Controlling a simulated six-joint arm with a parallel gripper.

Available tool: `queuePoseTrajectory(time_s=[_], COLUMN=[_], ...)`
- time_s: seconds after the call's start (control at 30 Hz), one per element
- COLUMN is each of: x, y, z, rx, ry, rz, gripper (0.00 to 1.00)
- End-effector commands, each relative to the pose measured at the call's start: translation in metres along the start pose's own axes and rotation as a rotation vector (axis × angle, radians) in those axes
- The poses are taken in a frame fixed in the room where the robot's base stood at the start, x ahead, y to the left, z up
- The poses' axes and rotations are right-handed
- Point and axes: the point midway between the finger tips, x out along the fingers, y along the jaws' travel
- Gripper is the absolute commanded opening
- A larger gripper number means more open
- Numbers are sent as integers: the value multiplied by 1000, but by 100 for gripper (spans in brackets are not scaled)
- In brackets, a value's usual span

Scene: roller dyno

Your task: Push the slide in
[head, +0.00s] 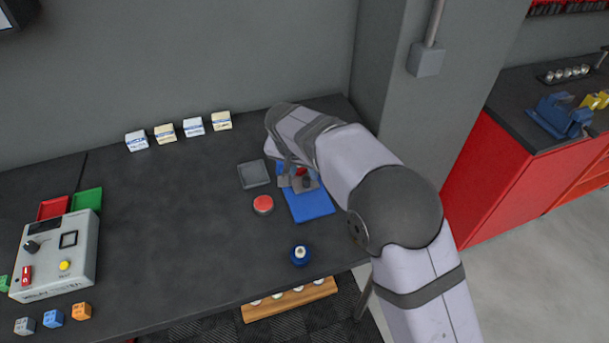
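A blue plate (312,207) lies on the dark bench with a small fixture (302,183) of grey and dark parts at its far end. A small red part (301,171) shows on the fixture. I cannot make out which part is the slide; my arm covers some of the fixture. My arm reaches in from the lower right and its end is over the far end of the blue plate. My gripper (287,166) points down there, mostly hidden by the arm. I cannot tell whether its fingers are open or touching the fixture.
Left of the fixture are a grey square tray (254,174) and a red round button (263,204). A blue round piece with a light top (300,255) stands nearer the front. Several small boxes (193,125) line the back. A tester box (55,256) stands left; mid-bench is clear.

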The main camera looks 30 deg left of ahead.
Motion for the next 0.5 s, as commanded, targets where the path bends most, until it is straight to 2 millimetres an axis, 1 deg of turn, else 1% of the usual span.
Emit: queuePoseTrajectory(time_s=[0.1,0.2,0.33,0.5], x=[-16,-28,-37,-41], y=[0,0,0,0], z=[0,0,0,0], rx=[0,-1,-1,-1], ry=[3,3,2,1], rz=[-3,-2,-1,-1], gripper=[35,35,35,35])
